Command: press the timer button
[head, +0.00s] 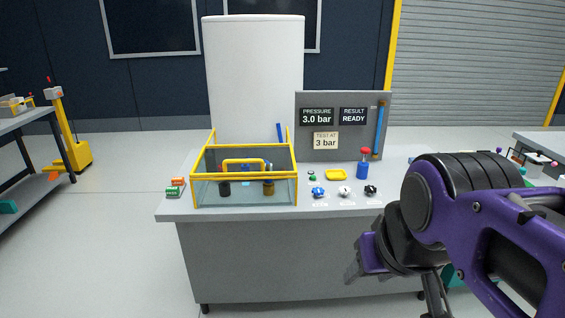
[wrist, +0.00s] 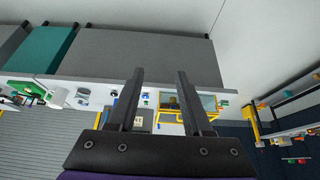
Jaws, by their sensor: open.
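A small green button (head: 312,178) sits on the grey bench, in front of the panel and right of the glass tank. An orange block (head: 178,182) and a green block (head: 174,191) with small lettering stand at the bench's left end. The lettering is too small to read, and I cannot tell which of these is the timer button. My gripper (head: 365,262) is in front of the bench's right part, apart from all of them. In the wrist view my gripper (wrist: 160,74) is open, with nothing between its fingers.
A yellow-framed tank (head: 203,192) stands on the bench (head: 235,209). A panel (head: 348,99) reads 3.0 bar and READY. The front left floor is clear.

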